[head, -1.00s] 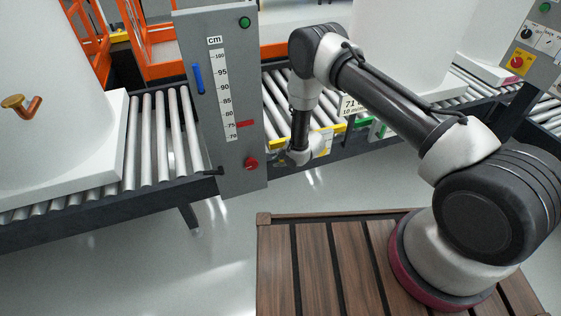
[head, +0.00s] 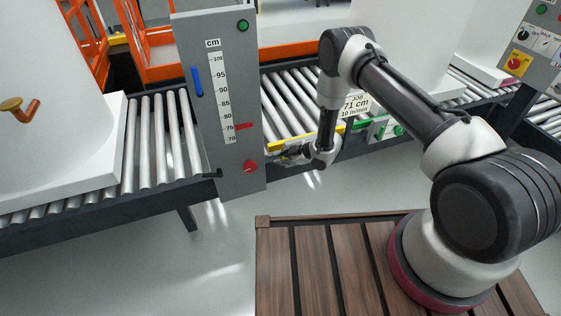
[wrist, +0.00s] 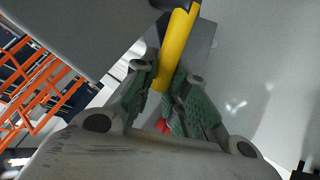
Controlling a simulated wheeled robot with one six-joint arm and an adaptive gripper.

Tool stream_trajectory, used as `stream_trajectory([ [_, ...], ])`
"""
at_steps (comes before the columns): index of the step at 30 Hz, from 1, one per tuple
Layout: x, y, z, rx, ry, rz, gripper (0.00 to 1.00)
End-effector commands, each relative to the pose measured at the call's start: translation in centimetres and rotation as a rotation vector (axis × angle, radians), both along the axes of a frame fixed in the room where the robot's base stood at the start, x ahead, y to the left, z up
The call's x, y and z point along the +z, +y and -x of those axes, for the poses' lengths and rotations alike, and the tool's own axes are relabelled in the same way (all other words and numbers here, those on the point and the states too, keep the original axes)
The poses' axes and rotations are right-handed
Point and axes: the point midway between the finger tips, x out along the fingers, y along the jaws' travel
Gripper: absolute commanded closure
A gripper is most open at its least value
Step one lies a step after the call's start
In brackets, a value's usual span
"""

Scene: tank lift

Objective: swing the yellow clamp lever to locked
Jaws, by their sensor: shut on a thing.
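The yellow clamp lever (wrist: 176,48) runs between my gripper's green-padded fingers in the wrist view, with a dark piece at its upper end. My gripper (wrist: 165,78) is shut on it. In the head view my gripper (head: 287,153) reaches left from my wrist, low beside the grey scale column. The lever cannot be told apart there from the yellow edge strip, and whether it is locked cannot be told.
The grey column (head: 205,120) carries a cm scale, a red pointer near 75, a blue handle (head: 197,81) and a red knob (head: 251,166). Roller conveyors (head: 150,140) lie on both sides. A white tank (head: 50,80) stands left. A yellow strip (head: 310,137) edges the middle rollers.

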Motion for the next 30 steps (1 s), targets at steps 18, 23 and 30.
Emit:
stream_trajectory([
  [18, 0.75, -0.9, -0.22, -0.001, 0.056, -0.165, 1.0],
  [23, 0.75, -0.9, -0.22, -0.001, 0.056, -0.165, 1.0],
  [30, 0.76, -0.9, -0.23, -0.001, 0.054, -0.164, 0.63],
])
